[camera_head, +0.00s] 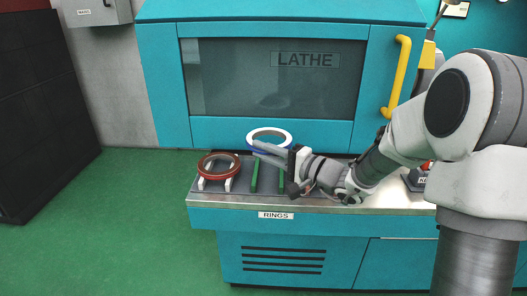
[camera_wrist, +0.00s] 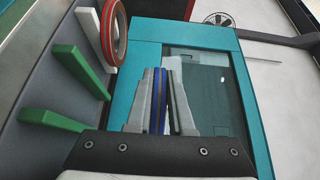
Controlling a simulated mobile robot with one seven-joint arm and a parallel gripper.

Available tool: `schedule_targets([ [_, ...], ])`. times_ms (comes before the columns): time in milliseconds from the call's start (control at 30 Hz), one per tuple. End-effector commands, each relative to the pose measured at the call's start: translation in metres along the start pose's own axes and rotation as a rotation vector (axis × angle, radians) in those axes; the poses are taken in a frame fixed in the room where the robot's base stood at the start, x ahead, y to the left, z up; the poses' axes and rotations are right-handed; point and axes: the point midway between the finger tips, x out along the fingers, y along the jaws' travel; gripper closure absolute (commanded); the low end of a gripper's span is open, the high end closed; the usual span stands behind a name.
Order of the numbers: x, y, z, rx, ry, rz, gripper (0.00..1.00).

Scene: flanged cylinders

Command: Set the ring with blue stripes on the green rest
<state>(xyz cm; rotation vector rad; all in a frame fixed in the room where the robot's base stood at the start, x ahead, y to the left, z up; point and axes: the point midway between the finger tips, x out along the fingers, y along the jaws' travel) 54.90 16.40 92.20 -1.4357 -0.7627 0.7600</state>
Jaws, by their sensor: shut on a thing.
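The ring with blue stripes (camera_head: 269,134) is white with a blue edge in the head view. My gripper (camera_head: 262,149) is shut on its near side and holds it above the bench. In the wrist view the ring (camera_wrist: 157,100) shows edge-on between the two fingers of my gripper (camera_wrist: 161,92). The green rest (camera_head: 254,176) is a pair of green bars on the dark mat, below and close to the held ring. My gripper partly hides the right bar. In the wrist view the green rest (camera_wrist: 82,71) lies to the left, apart from the ring.
A red ring (camera_head: 206,173) lies on a white rest (camera_head: 228,185) left of the green rest; it also shows in the wrist view (camera_wrist: 122,30). The teal lathe (camera_head: 160,80) stands behind the bench, with a yellow handle (camera_head: 397,75). A plate reading RINGS (camera_head: 276,215) marks the bench front.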

Motion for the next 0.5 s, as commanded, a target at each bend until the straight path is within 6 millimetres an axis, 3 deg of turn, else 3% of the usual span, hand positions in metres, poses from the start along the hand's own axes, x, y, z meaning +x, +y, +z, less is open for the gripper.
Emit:
schedule_targets([
  [267,0.000,0.001,0.000,-0.008,0.000,-0.005,1.00],
  [500,0.000,0.022,0.000,-0.006,0.000,-0.004,1.00],
])
